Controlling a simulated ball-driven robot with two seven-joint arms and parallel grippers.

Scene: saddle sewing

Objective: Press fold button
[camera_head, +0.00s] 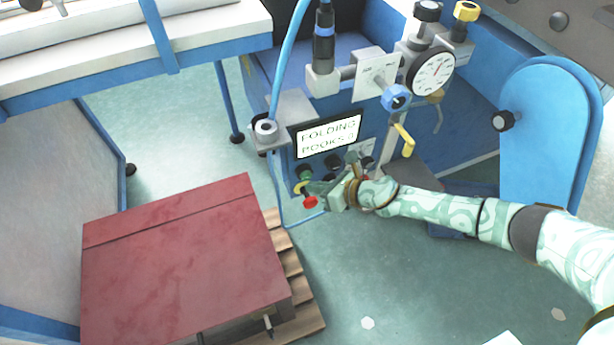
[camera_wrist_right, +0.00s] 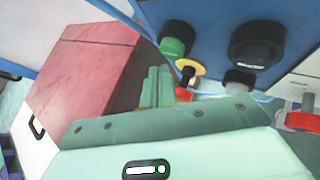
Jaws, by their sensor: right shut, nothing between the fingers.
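The right wrist view shows the green button (camera_wrist_right: 178,38), the yellow ring (camera_wrist_right: 190,66), a large black knob (camera_wrist_right: 258,43) and a grey button (camera_wrist_right: 240,81). My right gripper (camera_head: 322,188) is shut and empty in front of the panel, hiding part of it. Its fingertips (camera_wrist_right: 158,84) appear just below the green button; contact cannot be told. My left gripper is not in view.
A dark red box (camera_head: 180,260) sits on a wooden pallet (camera_head: 290,258) at the lower left. A pressure gauge (camera_head: 433,72), a blue valve knob (camera_head: 396,97) and a yellow lever (camera_head: 403,140) are above my right arm. A blue cable hangs beside the display. Open floor lies below.

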